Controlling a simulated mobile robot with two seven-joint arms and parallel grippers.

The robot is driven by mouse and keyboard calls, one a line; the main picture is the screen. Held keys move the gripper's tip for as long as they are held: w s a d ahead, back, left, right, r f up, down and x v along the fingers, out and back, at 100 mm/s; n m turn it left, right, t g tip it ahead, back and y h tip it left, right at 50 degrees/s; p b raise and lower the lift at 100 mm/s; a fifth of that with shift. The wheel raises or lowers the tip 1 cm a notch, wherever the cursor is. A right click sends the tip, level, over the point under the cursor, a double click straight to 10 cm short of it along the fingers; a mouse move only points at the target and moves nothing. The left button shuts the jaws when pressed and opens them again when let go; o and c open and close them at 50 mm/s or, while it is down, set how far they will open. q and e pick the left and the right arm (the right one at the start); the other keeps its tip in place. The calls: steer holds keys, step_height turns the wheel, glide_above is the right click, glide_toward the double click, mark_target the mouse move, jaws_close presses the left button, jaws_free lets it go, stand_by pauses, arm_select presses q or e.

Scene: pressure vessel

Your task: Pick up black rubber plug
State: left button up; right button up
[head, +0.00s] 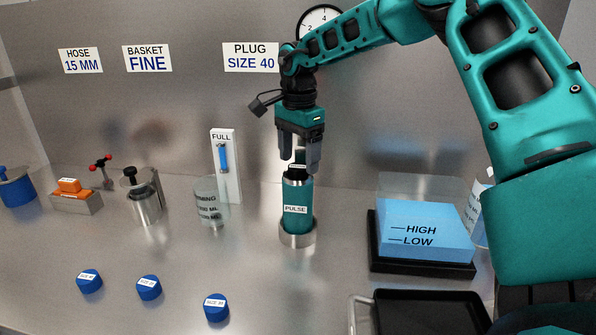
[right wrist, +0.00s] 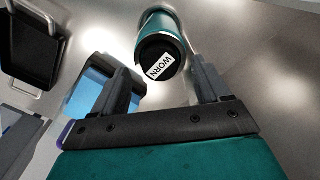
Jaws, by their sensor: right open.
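A black rubber plug (head: 297,175) with a white label sits in the top of a teal cylinder marked PULSE (head: 297,200). In the right wrist view the plug (right wrist: 152,50) shows its label, which reads WORN, at the end of the teal cylinder (right wrist: 165,22). The cylinder stands upright in a round metal holder (head: 297,235). My right gripper (head: 299,162) points down just over the plug. It is open, its two fingers apart and the plug showing between them in the right wrist view (right wrist: 164,75). My left gripper is not in view.
Blue caps (head: 149,287) lie on the open metal counter in front. A blue block marked HIGH and LOW (head: 425,228) and a black tray (head: 425,312) are at right. A clear beaker (head: 211,203), a FULL gauge (head: 227,180) and a steel pot (head: 143,200) stand left. A PLUG SIZE 40 sign (head: 251,57) hangs behind.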

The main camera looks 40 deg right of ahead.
steer(key=shift+f, duration=0.7)
steer(key=shift+c, duration=0.4)
steer(key=c, duration=1)
steer(key=shift+r, duration=0.1)
steer(key=shift+c, duration=0.2)
